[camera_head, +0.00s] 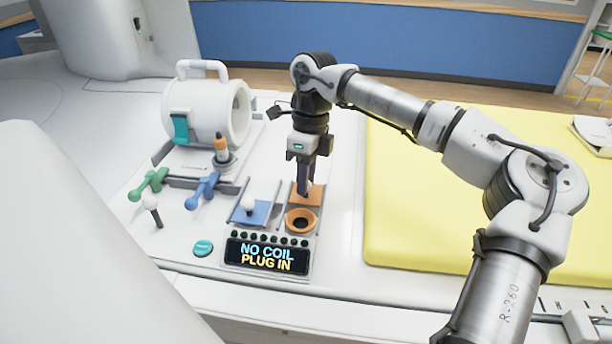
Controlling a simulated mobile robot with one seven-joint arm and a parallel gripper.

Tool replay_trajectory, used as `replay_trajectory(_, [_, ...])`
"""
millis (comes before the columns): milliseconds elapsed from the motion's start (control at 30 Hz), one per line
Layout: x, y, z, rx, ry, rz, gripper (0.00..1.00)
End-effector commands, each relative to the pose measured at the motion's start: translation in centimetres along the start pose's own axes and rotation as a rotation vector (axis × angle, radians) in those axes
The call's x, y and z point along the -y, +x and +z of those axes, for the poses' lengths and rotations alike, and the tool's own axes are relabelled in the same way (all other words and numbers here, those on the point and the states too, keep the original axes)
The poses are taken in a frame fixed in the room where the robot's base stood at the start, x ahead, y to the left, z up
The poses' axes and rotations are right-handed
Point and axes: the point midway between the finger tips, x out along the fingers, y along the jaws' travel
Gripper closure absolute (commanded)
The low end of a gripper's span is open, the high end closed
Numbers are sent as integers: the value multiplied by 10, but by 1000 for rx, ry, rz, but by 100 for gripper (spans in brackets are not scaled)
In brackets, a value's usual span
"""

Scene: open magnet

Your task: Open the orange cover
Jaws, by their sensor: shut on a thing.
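The orange cover (312,191) is a small flat plate on the control panel, to the right of a blue cover (259,216). An orange ring with a dark round hole (300,221) shows just in front of it. My gripper (304,188) points straight down at the orange cover, and its fingers are shut on it, apparently at its handle. The fingers hide the handle and part of the cover.
A display (267,256) reads "NO COIL PLUG IN". Left of my gripper stand a white coil (198,110), an orange-tipped plug (222,150), a green handle (148,184) and a blue handle (203,190). A yellow mattress (425,225) lies to the right.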

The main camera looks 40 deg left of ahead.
Motion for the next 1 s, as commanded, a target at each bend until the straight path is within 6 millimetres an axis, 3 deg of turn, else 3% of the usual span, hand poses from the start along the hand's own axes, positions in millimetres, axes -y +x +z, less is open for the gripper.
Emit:
replay_trajectory(133, [0, 0, 0, 0, 1, 0, 100])
replay_trajectory(167, [0, 0, 0, 0, 1, 0, 74])
replay_trajectory(333, [0, 0, 0, 0, 1, 0, 54])
replay_trajectory(667, [0, -4, 0, 0, 1, -1, 54])
replay_trajectory(833, [0, -27, 0, 1, 2, -3, 54])
replay_trajectory(1000, [0, -68, 1, 1, 2, -3, 54])
